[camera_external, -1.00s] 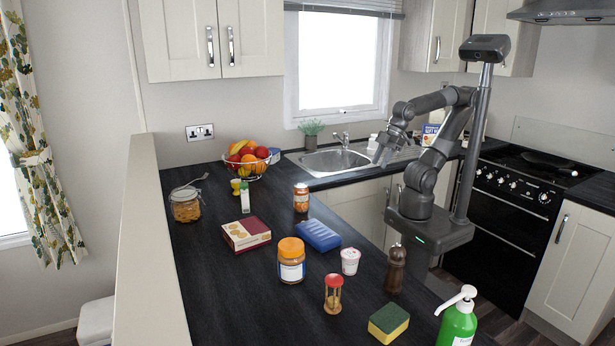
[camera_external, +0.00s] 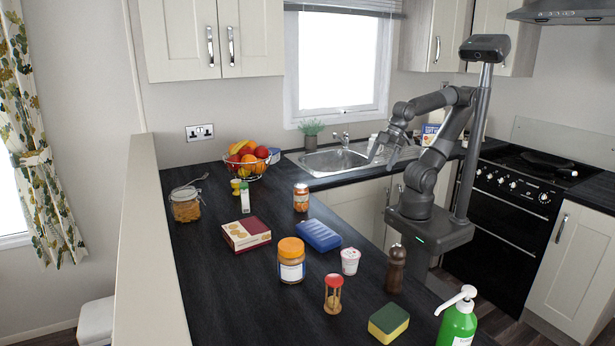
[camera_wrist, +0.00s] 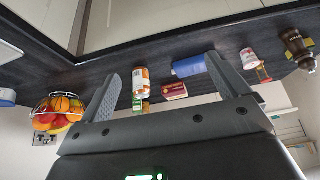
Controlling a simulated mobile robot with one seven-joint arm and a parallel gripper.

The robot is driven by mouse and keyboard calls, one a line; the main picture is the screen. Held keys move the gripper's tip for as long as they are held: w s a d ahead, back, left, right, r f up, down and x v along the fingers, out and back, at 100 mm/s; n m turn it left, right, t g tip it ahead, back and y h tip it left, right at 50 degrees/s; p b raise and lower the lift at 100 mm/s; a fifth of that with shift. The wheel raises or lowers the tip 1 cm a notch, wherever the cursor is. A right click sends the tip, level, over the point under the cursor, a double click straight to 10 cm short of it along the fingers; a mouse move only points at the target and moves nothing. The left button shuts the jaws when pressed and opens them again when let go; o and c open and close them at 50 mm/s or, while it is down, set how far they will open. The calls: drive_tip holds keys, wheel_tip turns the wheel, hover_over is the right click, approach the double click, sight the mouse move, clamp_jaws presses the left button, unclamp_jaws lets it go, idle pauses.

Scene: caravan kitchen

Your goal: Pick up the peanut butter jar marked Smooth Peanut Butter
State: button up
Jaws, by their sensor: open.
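The peanut butter jar (camera_external: 291,261) has an orange lid and a pale label. It stands upright on the dark counter in the external view; its lettering is too small to read. My gripper (camera_external: 375,152) is beside the sink, well behind and to the right of the jar, and touches nothing that I can see. In the wrist view my gripper (camera_wrist: 164,67) has its two fingers wide apart and empty. I cannot make out the peanut butter jar there; the right finger may cover it.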

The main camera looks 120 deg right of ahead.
drive_tip(key=w+a+r+n, duration=0.3)
drive_tip(key=w+r, duration=0.3)
drive_tip(key=w, duration=0.6)
drive_tip(key=n+g+y, duration=0.3)
drive_tip(key=n, duration=0.4)
hover_over(291, 244)
drive_tip(key=s+d, duration=0.2)
drive_tip(key=d, duration=0.1)
wheel_tip(291, 244, down, 7)
drive_tip(key=x, duration=1)
drive_tip(key=shift+a, duration=0.25)
drive_tip(key=shift+s+r, duration=0.1)
drive_tip(key=shift+c, duration=0.2)
